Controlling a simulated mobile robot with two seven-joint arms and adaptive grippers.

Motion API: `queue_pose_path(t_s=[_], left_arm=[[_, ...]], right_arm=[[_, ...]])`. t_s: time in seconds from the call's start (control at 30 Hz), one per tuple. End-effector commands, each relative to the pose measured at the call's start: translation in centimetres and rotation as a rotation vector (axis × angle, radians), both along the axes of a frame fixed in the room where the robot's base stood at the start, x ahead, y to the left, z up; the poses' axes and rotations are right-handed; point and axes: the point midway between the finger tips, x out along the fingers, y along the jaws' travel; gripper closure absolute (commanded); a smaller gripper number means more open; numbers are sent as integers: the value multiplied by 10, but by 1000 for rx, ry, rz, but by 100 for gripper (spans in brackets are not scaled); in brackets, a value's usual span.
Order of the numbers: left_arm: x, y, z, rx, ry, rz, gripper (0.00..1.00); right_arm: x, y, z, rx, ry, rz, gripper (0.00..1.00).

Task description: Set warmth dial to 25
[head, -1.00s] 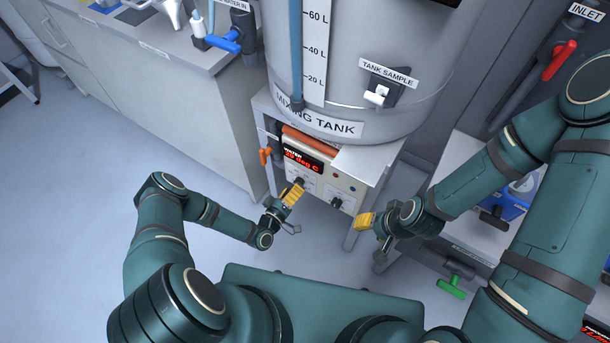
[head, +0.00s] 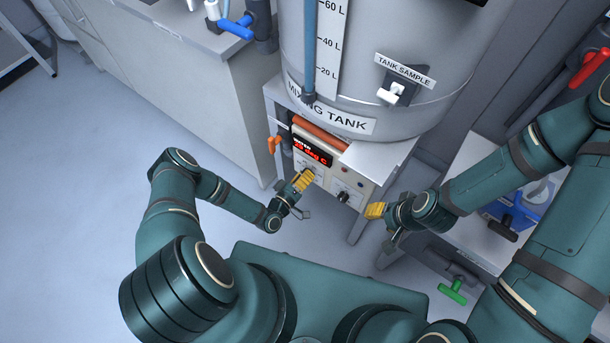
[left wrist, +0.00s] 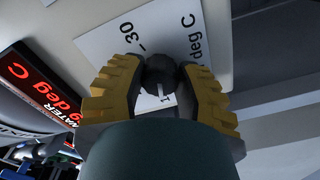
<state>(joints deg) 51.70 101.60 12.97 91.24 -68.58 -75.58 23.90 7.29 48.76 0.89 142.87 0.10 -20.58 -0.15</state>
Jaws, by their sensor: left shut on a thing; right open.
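The warmth dial (left wrist: 160,75) is a small black knob with a pale pointer mark, on a white scale plate (left wrist: 105,42) printed "30" and "deg C". My left gripper (head: 306,180) is at the heater panel (head: 363,182) under the tank. In the left wrist view its yellow fingers (left wrist: 158,88) are shut on the dial from both sides. The fingers hide the dial in the head view and cover part of the scale. A red display (head: 312,152) shows a "deg C" reading; its digits are unclear. My right gripper (head: 378,211) is open and empty, right of the panel.
A second black knob (head: 343,197) sits right of the dial, between my grippers. An orange valve handle (head: 273,145) is left of the panel. The mixing tank (head: 350,60) stands above. The floor to the left is clear.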

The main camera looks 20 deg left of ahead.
Motion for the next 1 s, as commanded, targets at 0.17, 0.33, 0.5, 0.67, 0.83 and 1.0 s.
queue_pose_path(t_s=[0.17, 0.33, 0.5, 0.67, 0.83, 1.0], left_arm=[[1, -1, 0, 44, -16, -2, 100], [1, -1, 0, 138, -49, -3, 100], [1, -1, 0, 274, -99, -3, 100], [1, -1, 0, 418, -153, -4, 100], [1, -1, 0, 570, -208, -3, 100], [2, -1, 0, 722, -263, -3, 100]], right_arm=[[0, 0, 0, 0, 0, 0, 53], [0, 0, 0, 0, 0, 0, 53], [0, 0, 0, 0, 0, 0, 53], [0, 0, 0, 0, 0, 0, 53], [0, 0, 0, 0, 0, 0, 53], [0, 0, 1, 0, 0, 0, 53]])
